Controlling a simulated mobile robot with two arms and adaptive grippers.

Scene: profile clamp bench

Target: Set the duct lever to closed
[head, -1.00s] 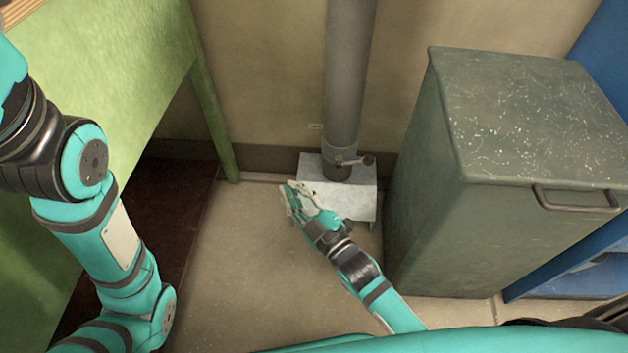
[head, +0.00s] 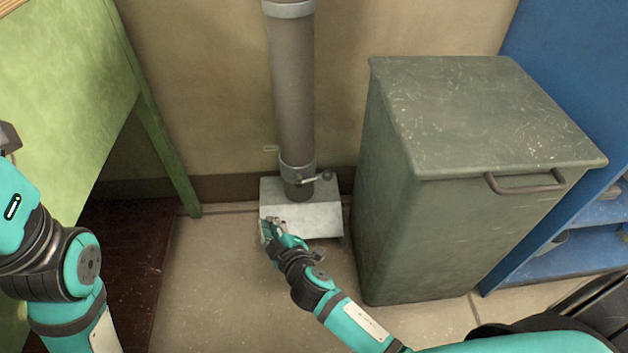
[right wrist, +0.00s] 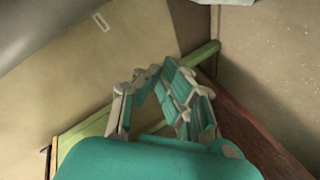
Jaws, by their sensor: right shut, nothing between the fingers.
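The duct lever (head: 314,179) is a short metal arm with a dark knob. It sticks out to the right from the collar near the foot of the grey vertical duct (head: 291,90). My right gripper (head: 269,226) is shut and empty, low in front of the pale metal box at the duct's foot, below and left of the lever and apart from it. Its fingers show in the right wrist view (right wrist: 150,80), where the lever does not show. My left arm is at the left edge of the head view; its fingers are not visible.
The pale metal box (head: 318,219) sits on the floor under the duct. A large dark green bin (head: 400,210) with a handle stands close on the right. A green table (head: 60,90) is on the left. Open floor lies between them.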

